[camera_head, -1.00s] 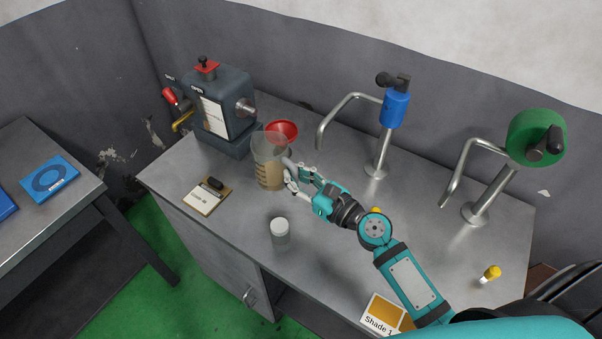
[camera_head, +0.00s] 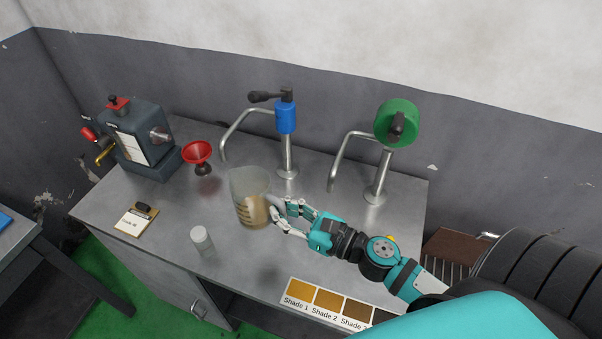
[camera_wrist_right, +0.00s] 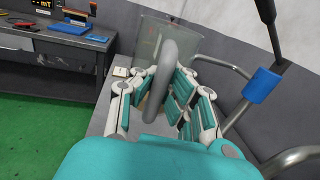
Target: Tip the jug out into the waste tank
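The jug (camera_head: 247,192) is a clear, graduated vessel with brown liquid in its lower part. It leans slightly in the head view and appears to be above the bench, with a soft shadow nearer the front edge. My right gripper (camera_head: 280,214) is shut on its handle, on the jug's right side. In the right wrist view the grey handle (camera_wrist_right: 167,75) passes between the fingers (camera_wrist_right: 152,100), with the jug (camera_wrist_right: 160,38) beyond. A black ribbed drum (camera_head: 540,260) at the right edge may be the waste tank; its opening cannot be made out. My left gripper is not in view.
A shade card (camera_head: 328,303) lies at the front. A brown grated thing (camera_head: 450,250) is beside the drum.

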